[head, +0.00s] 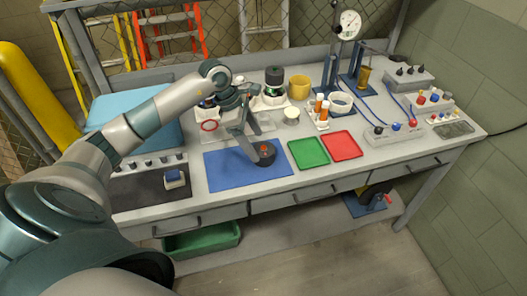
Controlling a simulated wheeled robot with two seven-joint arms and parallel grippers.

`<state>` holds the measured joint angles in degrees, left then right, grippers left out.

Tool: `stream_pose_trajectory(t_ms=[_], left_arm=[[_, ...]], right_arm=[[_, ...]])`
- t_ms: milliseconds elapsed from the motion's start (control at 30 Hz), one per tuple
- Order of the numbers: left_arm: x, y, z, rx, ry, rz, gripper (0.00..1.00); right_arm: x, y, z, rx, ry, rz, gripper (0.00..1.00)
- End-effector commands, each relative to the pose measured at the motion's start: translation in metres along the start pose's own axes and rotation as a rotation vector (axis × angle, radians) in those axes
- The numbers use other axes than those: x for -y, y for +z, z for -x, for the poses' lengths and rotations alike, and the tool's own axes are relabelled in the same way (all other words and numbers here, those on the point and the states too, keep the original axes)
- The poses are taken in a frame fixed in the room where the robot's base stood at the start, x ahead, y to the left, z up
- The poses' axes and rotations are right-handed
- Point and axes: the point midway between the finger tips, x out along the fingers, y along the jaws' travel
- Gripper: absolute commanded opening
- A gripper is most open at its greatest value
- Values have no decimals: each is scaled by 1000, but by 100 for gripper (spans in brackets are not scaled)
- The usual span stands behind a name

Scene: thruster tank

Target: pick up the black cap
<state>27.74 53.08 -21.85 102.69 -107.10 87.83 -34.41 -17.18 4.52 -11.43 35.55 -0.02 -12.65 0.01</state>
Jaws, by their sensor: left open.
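A round black piece with an orange centre (265,153) lies on the blue mat (225,178), near its right side. It may be the black cap, but a second black round top (274,75) sits on a green and white item at the back. My left gripper (252,148) is open, reaching down over the blue mat. Its fingers are at the left side of the black piece and partly overlap it in the picture. I cannot tell whether they touch it. My right gripper is not in view.
A green mat (309,152) and a red mat (342,146) lie to the right. A gauge stand (348,25) and wired boxes fill the back right.

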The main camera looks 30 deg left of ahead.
Motion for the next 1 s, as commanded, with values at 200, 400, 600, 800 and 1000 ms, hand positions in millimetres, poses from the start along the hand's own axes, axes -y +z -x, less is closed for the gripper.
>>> stream_pose_trajectory(t_ms=[200, 400, 600, 800, 1000], left_arm=[[4, 4, -18, 1, -4, 3, 77], [3, 3, -41, 1, -2, 2, 77], [3, 1, -48, -1, 0, 1, 77], [3, 2, -47, -1, 0, 1, 77], [3, 2, -47, -1, 0, 1, 68]], right_arm=[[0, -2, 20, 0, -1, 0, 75], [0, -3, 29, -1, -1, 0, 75], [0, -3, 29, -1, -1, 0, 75], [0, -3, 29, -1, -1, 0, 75], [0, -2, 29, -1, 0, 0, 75]])
